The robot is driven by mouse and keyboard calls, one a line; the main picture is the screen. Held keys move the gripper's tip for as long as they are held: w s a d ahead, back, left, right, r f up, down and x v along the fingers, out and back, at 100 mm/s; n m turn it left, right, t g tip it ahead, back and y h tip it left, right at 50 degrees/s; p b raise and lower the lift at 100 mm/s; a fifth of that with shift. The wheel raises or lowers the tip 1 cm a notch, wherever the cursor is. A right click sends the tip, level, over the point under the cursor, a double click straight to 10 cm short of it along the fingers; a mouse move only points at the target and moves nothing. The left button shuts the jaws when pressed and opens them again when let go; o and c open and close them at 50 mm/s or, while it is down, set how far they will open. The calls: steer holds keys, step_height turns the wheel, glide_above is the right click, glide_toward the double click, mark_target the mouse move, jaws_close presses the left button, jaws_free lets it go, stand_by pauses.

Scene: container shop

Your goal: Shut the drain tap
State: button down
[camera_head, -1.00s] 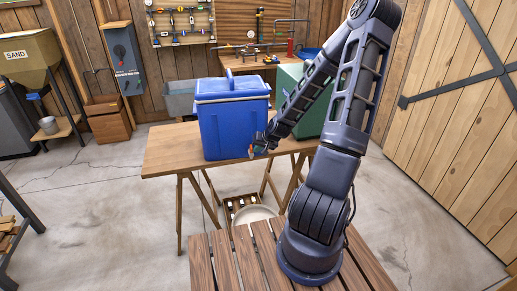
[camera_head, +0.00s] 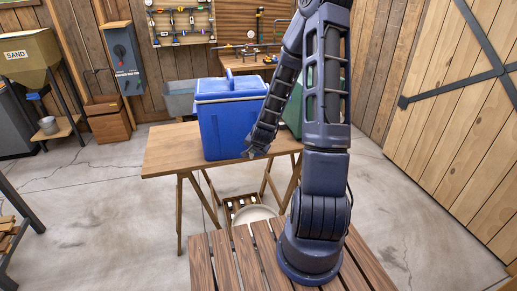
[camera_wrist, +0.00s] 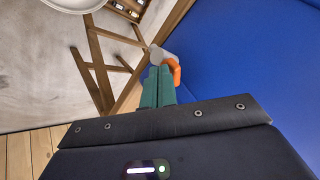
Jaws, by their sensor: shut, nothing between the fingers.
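The blue cooler (camera_head: 225,125) stands on a wooden table, its lid on. It fills the right of the wrist view (camera_wrist: 250,60). The drain tap (camera_wrist: 158,54) shows there as a pale grey spout low by the cooler's wall, with an orange lever (camera_wrist: 174,72) on its right. My gripper (camera_wrist: 158,70) has its green fingers shut together with nothing between them. The fingertips are right at the tap, the lever just right of them; I cannot tell whether they touch. In the head view my gripper (camera_head: 250,153) is at the cooler's lower right, and my arm hides the tap.
The wooden table (camera_head: 165,158) has bare room left of the cooler. A round pale basin (camera_head: 254,214) and a crate of bottles (camera_head: 241,202) are on the floor below. A green box (camera_head: 293,110) stands behind my arm.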

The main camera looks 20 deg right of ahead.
steer(key=shift+a+m+g+h, duration=0.1)
steer(key=shift+a+m+h, duration=0.15)
steer(key=shift+m+h, duration=0.5)
steer(key=shift+a+m+g+h, duration=0.15)
steer(key=shift+m+h, duration=0.25)
steer(key=shift+m, duration=0.65)
steer(key=shift+a+m+g+h, duration=0.1)
steer(key=shift+a+m+h, duration=0.2)
steer(key=shift+m+h, duration=0.45)
steer(key=m, duration=0.1)
steer(key=a+m, duration=0.1)
steer(key=shift+w+m+g+h, duration=0.25)
steer(key=shift+m+g+h, duration=0.1)
steer(key=shift+h, duration=0.05)
steer(key=shift+w+a, duration=0.25)
steer(key=shift+w+d, duration=0.1)
